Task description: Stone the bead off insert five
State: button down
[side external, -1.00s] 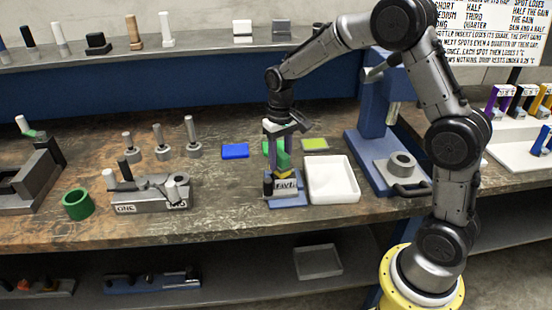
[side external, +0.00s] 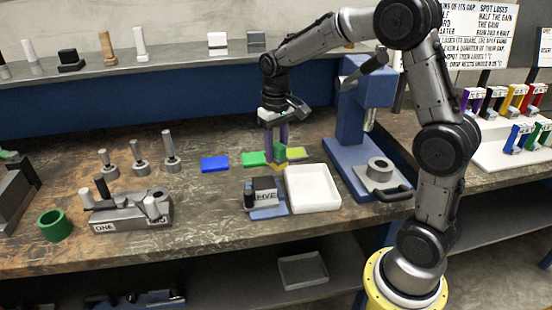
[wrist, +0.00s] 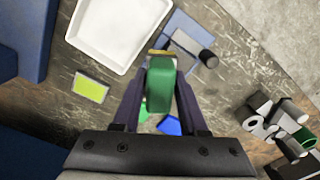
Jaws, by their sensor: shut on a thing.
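My gripper (side external: 277,160) is shut on a green block-shaped piece (wrist: 160,90) with a brass-coloured end (wrist: 161,52). The piece is held upright between my purple fingers, and the brass end (side external: 280,169) points down. The small fixture marked FIVE (side external: 266,196) stands just in front and to the left of my fingertips. It has a blue base, a grey block and a dark knob; it also shows in the wrist view (wrist: 184,45). Whether the brass end touches anything is unclear. I cannot make out a bead.
Blue (side external: 215,163), green (side external: 252,158) and yellow-green (side external: 291,153) slabs lie behind. A white tray (side external: 314,203) stands right of the fixture, close by. The blue press (side external: 355,130) stands farther right. A grey fixture marked ONE (side external: 130,215) and a green ring (side external: 54,225) are left.

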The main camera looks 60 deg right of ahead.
jog(key=shift+r, duration=1.4)
jog(key=shift+f, duration=0.15)
